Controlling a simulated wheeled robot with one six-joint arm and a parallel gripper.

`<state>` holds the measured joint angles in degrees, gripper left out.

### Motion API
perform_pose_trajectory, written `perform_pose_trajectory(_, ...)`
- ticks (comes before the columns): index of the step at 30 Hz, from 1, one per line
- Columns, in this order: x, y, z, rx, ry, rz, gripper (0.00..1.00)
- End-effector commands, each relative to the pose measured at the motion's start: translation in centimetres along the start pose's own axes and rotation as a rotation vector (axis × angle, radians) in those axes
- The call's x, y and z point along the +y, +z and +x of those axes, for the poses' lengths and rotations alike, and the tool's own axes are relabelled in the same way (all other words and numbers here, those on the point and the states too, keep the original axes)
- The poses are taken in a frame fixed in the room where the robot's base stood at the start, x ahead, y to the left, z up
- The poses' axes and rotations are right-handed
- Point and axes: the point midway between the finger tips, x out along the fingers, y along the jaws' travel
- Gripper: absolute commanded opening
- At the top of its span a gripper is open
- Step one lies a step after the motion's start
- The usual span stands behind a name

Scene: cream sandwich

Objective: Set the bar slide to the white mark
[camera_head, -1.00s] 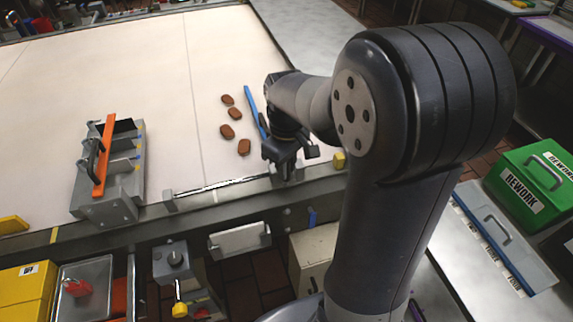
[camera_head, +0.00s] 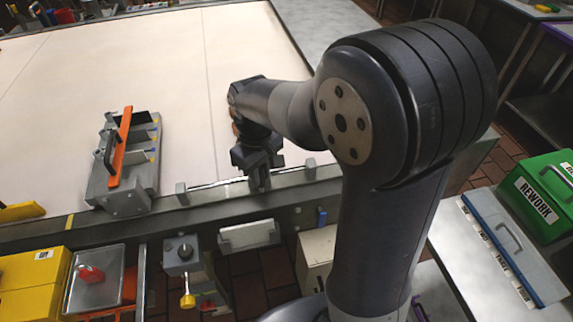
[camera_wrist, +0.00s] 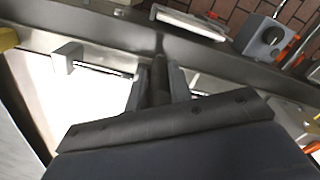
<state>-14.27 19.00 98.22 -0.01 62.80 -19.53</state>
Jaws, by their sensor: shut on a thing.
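My gripper (camera_head: 258,181) is at the table's near edge, pointing down over a thin rail (camera_head: 212,185) held between grey end posts. It also shows in the wrist view (camera_wrist: 160,78), where its two fingers are shut on a dark upright part, which I take to be the knob of the bar slide (camera_wrist: 158,72). The gripper stands between the left post (camera_head: 181,193) and the right post (camera_head: 310,168), nearer the right one. The slide's lower part is hidden by the fingers. I cannot make out a white mark apart from the bright strip along the rail.
A grey fixture with an orange bar (camera_head: 121,148) stands left of the rail. The pale tabletop (camera_head: 60,75) is mostly clear behind it. A grey box with a knob (camera_head: 181,252) and a white panel (camera_head: 249,235) hang below the edge. A green box (camera_head: 548,190) is at right.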

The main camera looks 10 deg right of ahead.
Motion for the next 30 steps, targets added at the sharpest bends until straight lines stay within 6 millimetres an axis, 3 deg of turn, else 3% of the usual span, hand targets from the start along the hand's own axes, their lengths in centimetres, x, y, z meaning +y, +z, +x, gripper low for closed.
perform_pose_trajectory(3, -2.5, -1.7, -0.1, 0.001, -0.001, -0.006, 0.0)
perform_pose_trajectory(10, -5.5, -3.7, -0.1, 0.001, -0.001, -0.002, 0.0)
perform_pose_trajectory(25, -6.5, -4.4, -0.1, 0.002, -0.001, 0.002, 0.0)
perform_pose_trajectory(26, -6.5, -4.4, -0.1, 0.002, -0.001, 0.002, 0.21)
perform_pose_trajectory(30, -6.4, -4.4, 0.0, 0.002, 0.0, 0.002, 0.32)
